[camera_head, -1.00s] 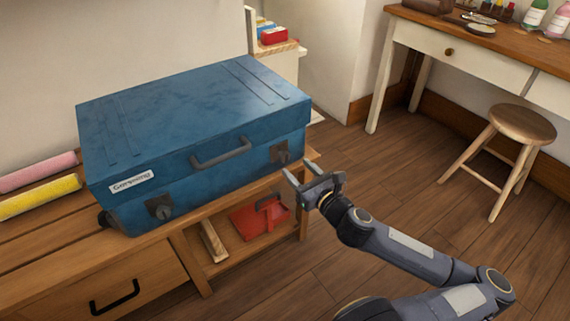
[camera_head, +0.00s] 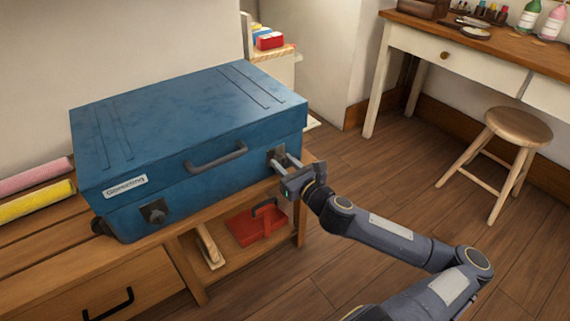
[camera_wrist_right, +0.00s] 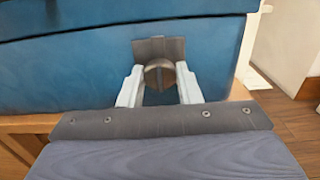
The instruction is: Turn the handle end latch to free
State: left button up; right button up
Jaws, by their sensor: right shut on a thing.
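A closed blue case (camera_head: 190,125) lies on the wooden bench with a dark carry handle (camera_head: 217,157) on its front. One dark latch with a round knob (camera_wrist_right: 160,74) is near the right end of the front; in the head view my gripper partly covers its plate (camera_head: 274,154). A second latch (camera_head: 153,211) is near the left end. My right gripper (camera_head: 284,164) reaches the right latch. In the right wrist view its pale fingers (camera_wrist_right: 160,88) stand on both sides of the knob and are shut on it. My left gripper is not in view.
Pink (camera_head: 34,178) and yellow (camera_head: 37,201) rolls lie left of the case. A stool (camera_head: 517,128) and desk (camera_head: 480,62) stand at right, with clear floor between.

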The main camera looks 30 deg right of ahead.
jog(key=shift+n, duration=0.3)
jog(key=shift+c, duration=0.2)
jog(key=n+p, duration=0.1)
jog(key=n, duration=0.2)
jog(key=n+p, duration=0.1)
jog(key=n, duration=0.8)
jog(key=shift+n, duration=0.3)
jog(key=n, duration=0.4)
jog(key=shift+n+p, duration=0.35)
jog(key=shift+n, duration=0.05)
jog(key=o, duration=1)
jog(key=shift+c, duration=0.2)
